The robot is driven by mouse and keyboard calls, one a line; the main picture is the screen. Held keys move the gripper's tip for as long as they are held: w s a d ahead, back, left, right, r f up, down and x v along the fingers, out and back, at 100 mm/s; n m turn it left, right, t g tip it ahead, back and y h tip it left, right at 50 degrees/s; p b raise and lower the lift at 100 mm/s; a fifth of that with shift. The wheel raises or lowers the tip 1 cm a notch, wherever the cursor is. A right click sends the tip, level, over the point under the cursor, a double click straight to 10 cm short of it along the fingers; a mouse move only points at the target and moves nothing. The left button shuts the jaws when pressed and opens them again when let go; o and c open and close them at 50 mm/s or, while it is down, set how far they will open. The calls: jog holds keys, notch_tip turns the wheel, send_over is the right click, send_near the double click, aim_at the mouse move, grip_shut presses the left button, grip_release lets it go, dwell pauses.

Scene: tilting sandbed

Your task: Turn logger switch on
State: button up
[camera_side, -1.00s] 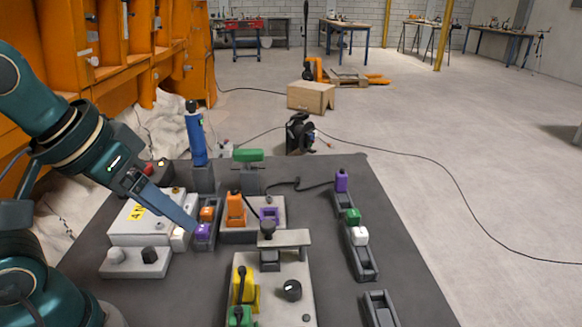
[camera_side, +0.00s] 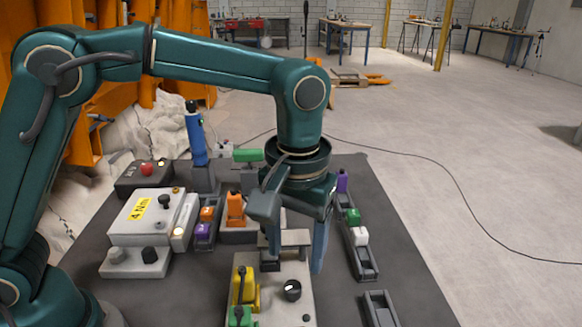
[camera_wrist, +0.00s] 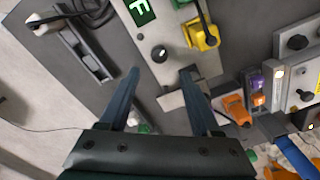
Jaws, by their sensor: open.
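No part is clearly marked as the logger switch. A grey panel (camera_side: 272,310) at the front middle carries a black round knob (camera_side: 292,290) with a pale mark, which also shows in the wrist view (camera_wrist: 159,53). My gripper (camera_side: 293,260) points down above this panel, open and empty. In the wrist view its two fingers (camera_wrist: 160,72) lie apart, with the knob just beyond the gap between their tips. A grey crosspiece (camera_side: 296,237) stands behind the knob, partly hidden by my gripper.
A white box (camera_side: 140,218) with a yellow "4 Nm" label stands left, a lit lamp (camera_side: 178,231) beside it. A red-button box (camera_side: 143,170) and blue upright tool (camera_side: 196,140) stand behind. Right are a rail of coloured blocks (camera_side: 360,255) and an empty holder (camera_side: 380,308).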

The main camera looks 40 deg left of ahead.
aim_at(293, 286)
jog(key=shift+s+d+f, duration=0.15)
jog(key=shift+f, duration=0.25)
jog(key=shift+s+d+f, duration=0.1)
jog(key=shift+s+f, duration=0.05)
jog(key=shift+f, duration=0.25)
jog(key=shift+a+f, duration=0.15)
jog(key=shift+f, duration=2.1)
grip_shut()
